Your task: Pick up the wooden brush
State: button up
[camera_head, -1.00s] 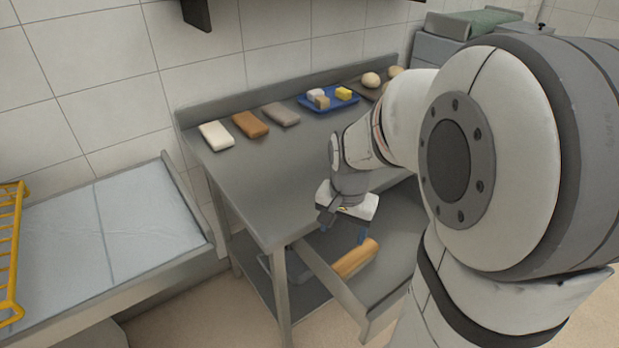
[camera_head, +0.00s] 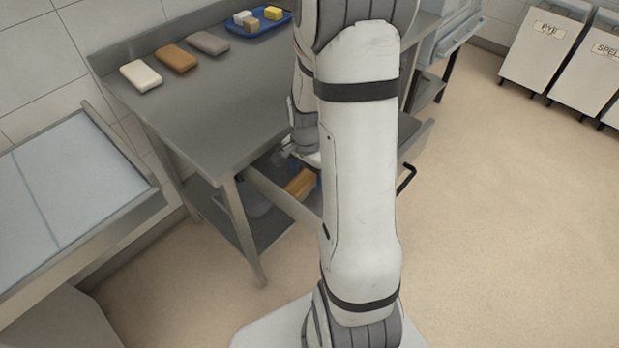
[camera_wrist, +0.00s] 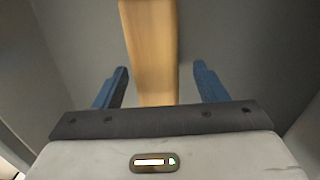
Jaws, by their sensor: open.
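The wooden brush (camera_wrist: 152,45) is a long, light tan wooden piece lying in an open drawer under the steel table. In the wrist view it runs from the top edge down between my fingers, with a gap on each side. In the head view only part of the brush (camera_head: 300,184) shows, the rest hidden by my arm and the drawer front. My gripper (camera_wrist: 160,88) is open, its two blue fingers on either side of the brush. In the head view my gripper is mostly hidden behind my arm.
The open drawer (camera_head: 283,203) has walls close around my gripper. On the steel table (camera_head: 200,118) lie a white block (camera_head: 141,75), an orange-brown block (camera_head: 176,58), a grey block (camera_head: 208,42) and a blue tray (camera_head: 270,27) with small blocks.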

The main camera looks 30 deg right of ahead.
aim_at(306, 174)
jog(key=shift+f, duration=0.2)
jog(key=shift+c, duration=0.5)
jog(key=c, duration=1)
notch_tip(306, 174, up, 10)
jog(key=shift+r+p, duration=0.1)
jog(key=shift+p, duration=0.4)
jog(key=shift+c, duration=0.2)
